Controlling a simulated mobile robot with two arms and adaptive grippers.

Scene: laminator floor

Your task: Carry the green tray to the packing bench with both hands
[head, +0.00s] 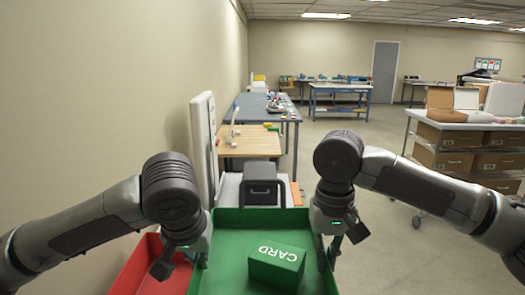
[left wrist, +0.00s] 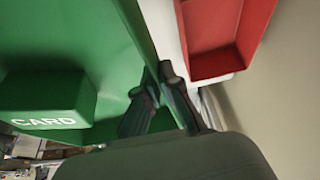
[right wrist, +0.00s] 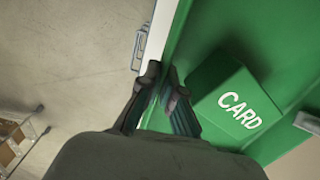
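The green tray (head: 230,220) is right in front of me, low in the head view, with a green box marked CARD (head: 276,265) inside it. My left gripper (head: 195,258) is at the tray's left wall; in the left wrist view its fingers (left wrist: 158,95) sit on either side of that wall, closed on it. My right gripper (head: 328,256) is at the right wall; in the right wrist view its fingers (right wrist: 162,90) pinch that wall. I cannot tell whether the tray is lifted. The packing bench cannot be clearly identified among the benches ahead.
A red tray (head: 148,262) lies beside the green tray on the left. A black-and-grey machine (head: 260,185) stands just beyond. Benches (head: 250,144) line the left wall. A blue-framed bench (head: 340,98) stands far back; a cart with cartons (head: 443,138) is right. Floor between is open.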

